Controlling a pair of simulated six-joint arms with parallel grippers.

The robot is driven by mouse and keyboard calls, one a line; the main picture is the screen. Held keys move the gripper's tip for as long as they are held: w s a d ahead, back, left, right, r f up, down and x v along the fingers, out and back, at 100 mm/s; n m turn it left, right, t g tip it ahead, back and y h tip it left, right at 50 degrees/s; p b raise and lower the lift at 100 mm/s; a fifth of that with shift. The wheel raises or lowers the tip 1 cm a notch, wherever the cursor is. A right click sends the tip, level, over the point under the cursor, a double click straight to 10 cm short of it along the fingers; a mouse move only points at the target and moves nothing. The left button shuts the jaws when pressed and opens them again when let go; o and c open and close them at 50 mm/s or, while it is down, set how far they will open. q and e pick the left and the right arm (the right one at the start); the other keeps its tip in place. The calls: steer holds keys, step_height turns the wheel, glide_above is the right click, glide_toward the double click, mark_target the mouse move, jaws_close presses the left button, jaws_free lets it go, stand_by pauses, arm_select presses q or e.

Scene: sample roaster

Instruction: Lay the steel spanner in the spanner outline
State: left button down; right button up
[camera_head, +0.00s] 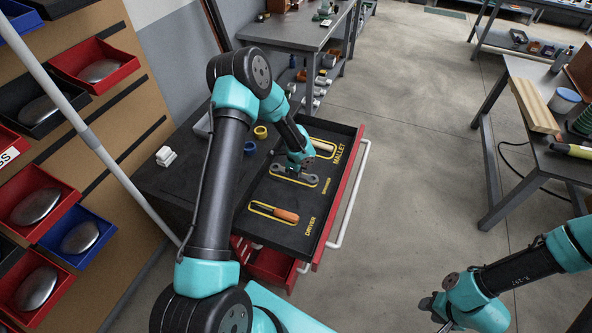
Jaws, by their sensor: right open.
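The steel spanner (311,180) shows as a grey shape at the middle yellow outline of the black drawer tray (262,232), beside the label SPANNER. It looks to lie in or just over that outline; I cannot tell whether it rests flat. My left gripper (297,168) comes down over the spanner's middle and hides that part. Its fingers are too small and covered to show whether they grip. My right gripper (433,309) is open and empty, low over the floor at the lower right, away from the drawer.
A mallet (322,147) lies in the upper outline and an orange-handled driver (286,215) in the lower one. The red drawer front has a pale handle (349,190). Blue and yellow rings (260,132) stand on the cabinet top. Wall bins (97,66) are at left, a bench (560,165) at right.

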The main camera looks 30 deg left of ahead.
arm_select(q)
steer(key=shift+w+a+f, duration=0.1)
steer(key=shift+w+a, duration=0.4)
steer(key=shift+w, duration=0.3)
steer(key=shift+w+a+f, duration=0.1)
steer(key=shift+w+a, duration=0.4)
steer(key=shift+w, duration=0.3)
steer(key=shift+w+a, duration=0.15)
steer(key=shift+w, duration=0.1)
steer(key=shift+f, duration=1.75)
steer(key=shift+f, duration=0.65)
steer(key=c, duration=0.9)
jaws_free()
steer(key=shift+s+f, duration=0.15)
step_height(320, 180, up, 14)
steer(key=shift+f, duration=0.2)
